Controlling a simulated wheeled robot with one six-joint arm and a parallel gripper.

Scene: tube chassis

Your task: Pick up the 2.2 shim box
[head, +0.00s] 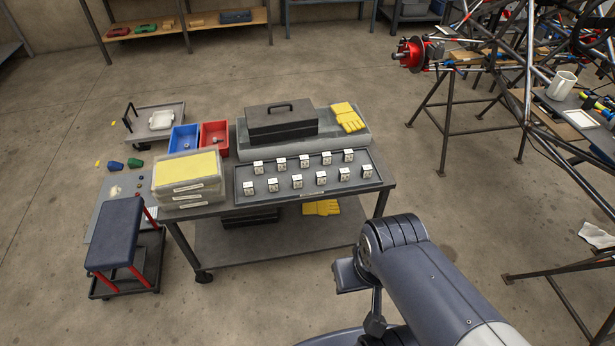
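Several small white shim boxes with dark marks stand in two rows on a dark grey tray (310,159) on top of a cart. The back row runs from a left box (258,168) to a right box (348,156). The front row runs from a left box (248,187) to a right box (366,171). Their labels are too small to read, so I cannot tell which is the 2.2 box. My arm is folded at the lower right, in front of the cart and apart from the boxes. Dark parts show at its end, but the gripper's fingers are not clear.
Left of the tray are clear bins with a yellow top (187,170). Behind are a blue bin (184,139), a red bin (214,136), a black case (281,122) and yellow gloves (348,117). A stool (116,235) stands left; a tube chassis (530,95) stands right.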

